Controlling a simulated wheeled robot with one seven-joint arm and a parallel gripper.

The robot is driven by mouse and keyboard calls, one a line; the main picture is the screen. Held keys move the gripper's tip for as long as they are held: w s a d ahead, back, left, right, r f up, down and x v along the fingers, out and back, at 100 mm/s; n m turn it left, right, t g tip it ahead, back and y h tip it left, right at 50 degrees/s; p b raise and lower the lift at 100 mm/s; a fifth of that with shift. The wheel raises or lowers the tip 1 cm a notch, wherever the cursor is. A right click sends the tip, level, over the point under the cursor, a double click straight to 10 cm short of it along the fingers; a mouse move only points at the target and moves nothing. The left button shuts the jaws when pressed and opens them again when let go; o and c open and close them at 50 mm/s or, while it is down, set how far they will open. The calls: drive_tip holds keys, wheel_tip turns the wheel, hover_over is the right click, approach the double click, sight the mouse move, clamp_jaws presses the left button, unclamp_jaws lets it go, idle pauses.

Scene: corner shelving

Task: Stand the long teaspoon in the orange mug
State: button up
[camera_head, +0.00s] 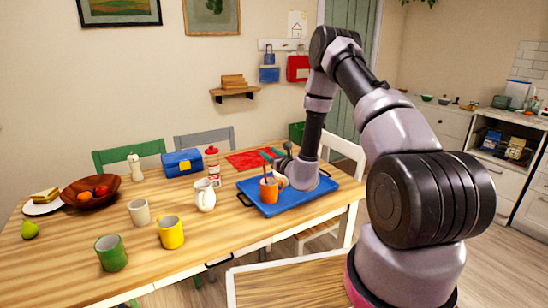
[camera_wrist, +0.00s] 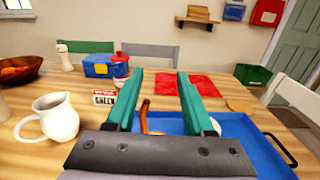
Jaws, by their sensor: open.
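The orange mug (camera_head: 269,191) stands on the blue tray (camera_head: 254,203) on the wooden table. In the wrist view only a sliver of it (camera_wrist: 155,133) shows behind my gripper's body. A thin brown-orange handle (camera_wrist: 145,108), seemingly the long teaspoon, rises from the mug, leaning slightly; its lower end is hidden. My gripper (camera_wrist: 161,75) is open, its two teal fingers apart, with the handle showing between them, nearer the left finger. I cannot tell whether a finger touches it.
A white jug (camera_head: 204,195) stands left of the tray, with a red-capped bottle (camera_head: 213,166) and blue lunchbox (camera_head: 182,163) behind. Yellow (camera_head: 171,232), green (camera_head: 111,253) and beige (camera_head: 139,212) cups stand front left. A red cloth (camera_head: 248,159) lies behind the tray.

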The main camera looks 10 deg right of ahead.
drive_tip(key=v, duration=1)
idle(0.3)
